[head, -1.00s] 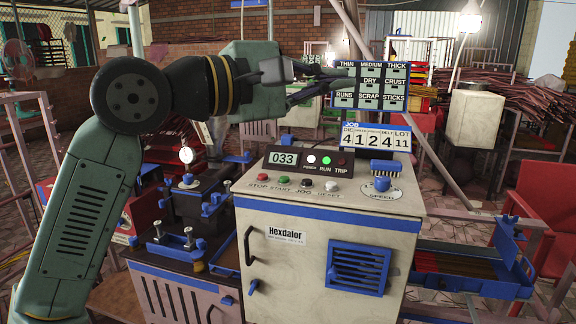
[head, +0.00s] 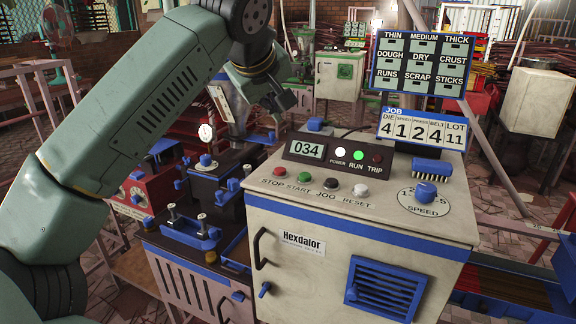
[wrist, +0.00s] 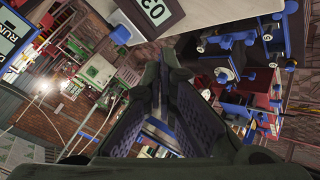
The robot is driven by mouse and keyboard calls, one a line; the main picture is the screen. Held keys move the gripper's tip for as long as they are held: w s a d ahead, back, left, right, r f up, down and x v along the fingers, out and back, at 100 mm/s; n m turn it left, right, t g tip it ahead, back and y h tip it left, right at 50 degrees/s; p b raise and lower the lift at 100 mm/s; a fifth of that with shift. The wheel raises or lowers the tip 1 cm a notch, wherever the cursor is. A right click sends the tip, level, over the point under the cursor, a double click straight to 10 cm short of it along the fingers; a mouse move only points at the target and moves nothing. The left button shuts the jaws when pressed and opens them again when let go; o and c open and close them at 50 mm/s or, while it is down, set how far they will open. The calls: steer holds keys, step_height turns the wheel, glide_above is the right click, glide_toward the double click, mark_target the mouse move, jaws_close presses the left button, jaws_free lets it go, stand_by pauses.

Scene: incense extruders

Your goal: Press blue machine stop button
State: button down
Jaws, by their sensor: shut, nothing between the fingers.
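The blue-trimmed cream machine (head: 357,237), labelled Hexdalor, stands at centre in the head view. On its sloping panel the red STOP button (head: 279,171) sits at the left end of a row, beside the green START, black JOG and white RESET buttons. The counter display (head: 307,150) reads 034, and the POWER and RUN lamps are lit. My gripper (head: 282,108) is shut and empty, above and behind the panel, apart from the STOP button. In the wrist view my gripper's fingers (wrist: 162,72) are together, and part of the display (wrist: 150,12) shows at the top; the STOP button is not clearly visible there.
A sign board (head: 422,66) and job board (head: 426,128) stand at the panel's back right. A blue speed knob (head: 426,190) and a brush (head: 432,167) are on the right. The press with a dial gauge (head: 206,133) stands left. Air above the buttons is clear.

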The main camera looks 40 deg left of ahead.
mark_target(276, 169)
step_height(276, 169, down, 9)
steer(key=b, duration=0.7)
steer(key=shift+r, duration=0.15)
stand_by(1.3)
steer(key=shift+f+b, duration=0.4)
steer(key=shift+f, duration=0.05)
steer(key=shift+f+b, duration=0.35)
steer(key=shift+f, duration=0.15)
stand_by(0.5)
steer(key=shift+r, duration=0.1)
stand_by(0.3)
steer(key=shift+r+p, duration=0.75)
steer(key=shift+r, duration=0.1)
